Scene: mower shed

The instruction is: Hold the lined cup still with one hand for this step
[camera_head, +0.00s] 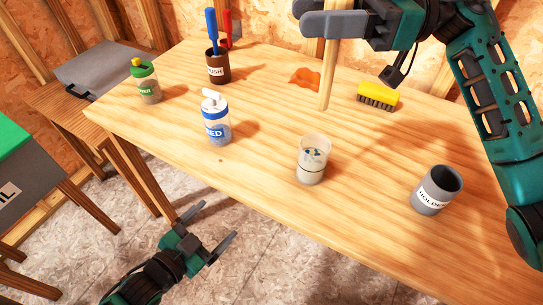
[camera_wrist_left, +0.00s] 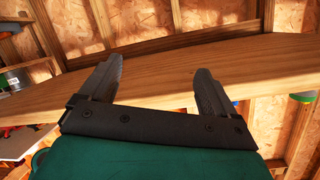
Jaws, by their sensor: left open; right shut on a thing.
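The lined cup (camera_head: 313,167) is clear, with a dark line around it and blue bits inside. It stands upright near the table's front edge in the head view. My left gripper (camera_head: 217,222) is open and empty, in front of the table edge, left of the cup and apart from it. In the left wrist view its open fingers (camera_wrist_left: 156,80) face the wooden table edge; the cup does not show there. My right gripper (camera_head: 308,15) is shut on a pale wooden stick (camera_head: 328,75), which hangs down behind the cup, apart from it.
On the table (camera_head: 265,180) stand a blue-labelled bottle (camera_head: 216,122), a green-capped bottle (camera_head: 146,85), a brown brush cup (camera_head: 217,68) and a grey holder (camera_head: 436,192). A yellow brush (camera_head: 378,96) and an orange piece (camera_head: 305,78) lie farther back.

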